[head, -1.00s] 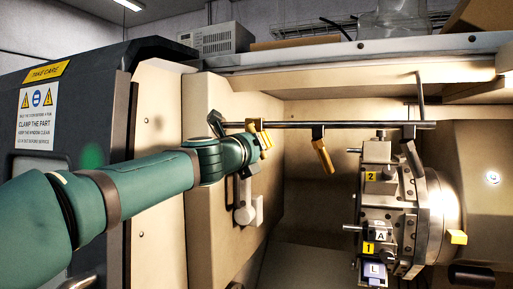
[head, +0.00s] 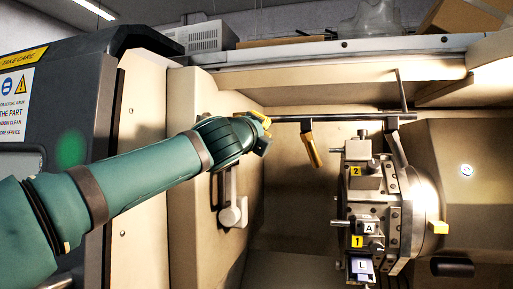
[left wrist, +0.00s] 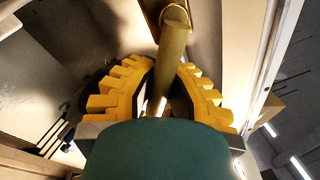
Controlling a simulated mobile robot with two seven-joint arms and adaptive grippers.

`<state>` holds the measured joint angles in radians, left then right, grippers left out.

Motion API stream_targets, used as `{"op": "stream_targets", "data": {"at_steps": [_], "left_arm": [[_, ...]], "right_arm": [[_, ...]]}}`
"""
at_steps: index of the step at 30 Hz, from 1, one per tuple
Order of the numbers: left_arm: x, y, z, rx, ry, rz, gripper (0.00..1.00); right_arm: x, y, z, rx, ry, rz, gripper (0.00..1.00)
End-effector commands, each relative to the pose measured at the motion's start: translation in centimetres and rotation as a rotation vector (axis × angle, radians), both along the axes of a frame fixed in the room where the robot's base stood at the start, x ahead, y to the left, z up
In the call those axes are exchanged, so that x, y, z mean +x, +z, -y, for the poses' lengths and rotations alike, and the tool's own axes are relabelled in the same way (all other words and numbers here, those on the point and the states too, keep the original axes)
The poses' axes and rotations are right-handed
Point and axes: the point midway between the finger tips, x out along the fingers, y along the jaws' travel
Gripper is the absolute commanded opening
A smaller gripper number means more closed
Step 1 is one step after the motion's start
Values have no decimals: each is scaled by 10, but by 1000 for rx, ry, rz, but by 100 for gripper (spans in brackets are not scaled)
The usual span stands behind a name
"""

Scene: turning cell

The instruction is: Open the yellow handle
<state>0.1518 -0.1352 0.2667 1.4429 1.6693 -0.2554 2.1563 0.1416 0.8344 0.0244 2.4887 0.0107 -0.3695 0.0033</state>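A yellow handle (head: 312,149) hangs slantwise from a dark mount on a horizontal metal bar in the head view. My left gripper (head: 262,122) is at the left part of this bar, to the left of the handle and apart from it. In the left wrist view its yellow toothed fingers (left wrist: 160,88) stand apart. A dull gold round bar (left wrist: 173,48) with a ring at its far end runs between them; I cannot tell whether it is the handle or whether the fingers touch it. My right gripper is not in view.
A beige door panel (head: 190,150) with a white latch (head: 232,205) stands on the left. A tool turret (head: 372,205) with a lit chuck is on the right, below the bar. A ledge (head: 340,50) runs above. The space below the handle looks clear.

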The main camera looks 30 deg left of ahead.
Motion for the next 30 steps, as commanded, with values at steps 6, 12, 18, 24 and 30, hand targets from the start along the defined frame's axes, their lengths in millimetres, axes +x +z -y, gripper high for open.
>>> {"op": "stream_targets", "data": {"at_steps": [6, 12, 18, 24, 30], "left_arm": [[-2, 8, 3, -189, 3, 68, 0], [-2, 16, 4, -330, 4, 112, 0], [-2, 22, 3, -427, 6, 141, 0], [-2, 24, 3, -478, 7, 156, 0], [-2, 26, 3, -495, 8, 161, 0]], "right_arm": [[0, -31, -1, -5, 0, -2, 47], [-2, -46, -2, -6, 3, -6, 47], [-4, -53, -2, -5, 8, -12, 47], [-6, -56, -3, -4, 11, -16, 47], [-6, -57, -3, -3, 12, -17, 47]]}}
